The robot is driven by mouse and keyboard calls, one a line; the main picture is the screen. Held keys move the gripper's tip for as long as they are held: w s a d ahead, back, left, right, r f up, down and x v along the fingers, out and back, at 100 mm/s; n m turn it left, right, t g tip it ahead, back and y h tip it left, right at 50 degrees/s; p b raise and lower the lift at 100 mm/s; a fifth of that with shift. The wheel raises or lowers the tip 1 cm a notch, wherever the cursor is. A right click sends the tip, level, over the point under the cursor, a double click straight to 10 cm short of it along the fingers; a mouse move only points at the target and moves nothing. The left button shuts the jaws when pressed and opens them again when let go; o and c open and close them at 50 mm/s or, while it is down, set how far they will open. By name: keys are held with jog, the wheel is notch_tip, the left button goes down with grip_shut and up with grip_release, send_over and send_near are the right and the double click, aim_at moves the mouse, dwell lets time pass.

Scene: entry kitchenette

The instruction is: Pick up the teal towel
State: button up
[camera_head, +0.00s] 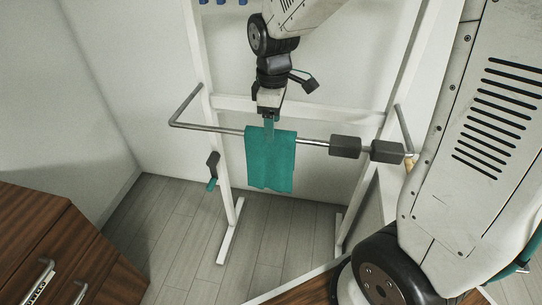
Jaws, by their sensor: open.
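The teal towel (271,165) hangs over a horizontal metal rail in the middle of the view, its front face spread flat and its lower edge hanging free. My gripper (269,126) points down from above, right at the towel's top edge where it passes over the rail. The gripper is open. A narrow teal-tinted strip shows between its body and the rail; I cannot tell whether it is fingertip or cloth, or whether the fingers touch the towel. The back side of the towel is hidden.
The metal rail (220,130) is fixed to a white frame (219,192). Dark blocks (345,147) sit on the rail right of the towel. A dark handle with a teal tip (212,172) is at left. Wooden drawers (50,245) stand lower left. The floor below is clear.

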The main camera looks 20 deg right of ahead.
jog(key=f, duration=0.5)
jog(key=shift+a, duration=0.3)
jog(key=c, duration=1.3)
jog(key=shift+o, duration=0.2)
jog(key=shift+r, duration=0.1)
notch_tip(320, 180, up, 28)
